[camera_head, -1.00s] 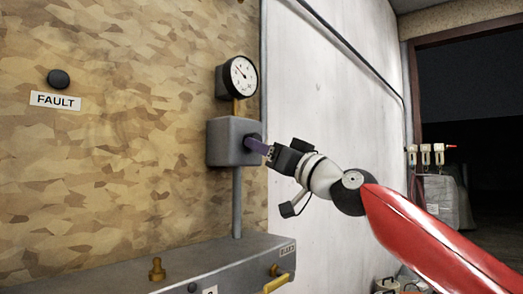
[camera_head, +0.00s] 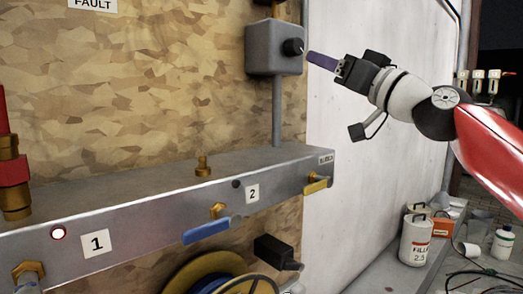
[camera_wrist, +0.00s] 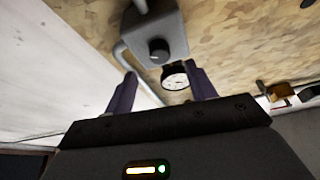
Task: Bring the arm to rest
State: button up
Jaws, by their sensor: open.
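My gripper (camera_head: 310,58) has purple fingers and is at the end of my arm, to the right of a grey box (camera_head: 268,48) with a black knob (camera_head: 293,47). The fingertips are close to the knob but apart from it. In the wrist view the two fingers of my gripper (camera_wrist: 163,82) stand wide apart with nothing held between them. The grey box (camera_wrist: 168,22) and its knob (camera_wrist: 159,50) lie beyond the fingers there, and a round gauge (camera_wrist: 175,76) shows between them.
White containers (camera_head: 415,240) stand at the lower right. The white wall (camera_head: 345,160) behind my arm is clear.

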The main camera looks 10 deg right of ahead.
jog(key=s+a+f+g+h, duration=0.25)
jog(key=s+f, duration=0.35)
jog(key=f, duration=0.4)
jog(key=s+a+f+g+h, duration=0.25)
jog(key=s+a+f, duration=0.2)
jog(key=f, duration=0.55)
jog(key=s+d+f+m+g+h, duration=0.1)
jog(key=s+f, duration=0.3)
jog(key=f, duration=0.5)
jog(key=s+d+f+m+g+h, duration=0.1)
jog(key=s+f+m+g+h, duration=0.1)
jog(key=f, duration=0.8)
jog(key=s+d+f+m+g+h, duration=0.1)
jog(key=s+f+g+h, duration=0.3)
jog(key=f, duration=0.5)
jog(key=shift+s+d+f+m+g, duration=0.15)
jog(key=shift+s+f+m+g, duration=0.3)
jog(key=shift+s, duration=0.35)
jog(key=shift+r, duration=0.15)
jog(key=shift+c, duration=0.2)
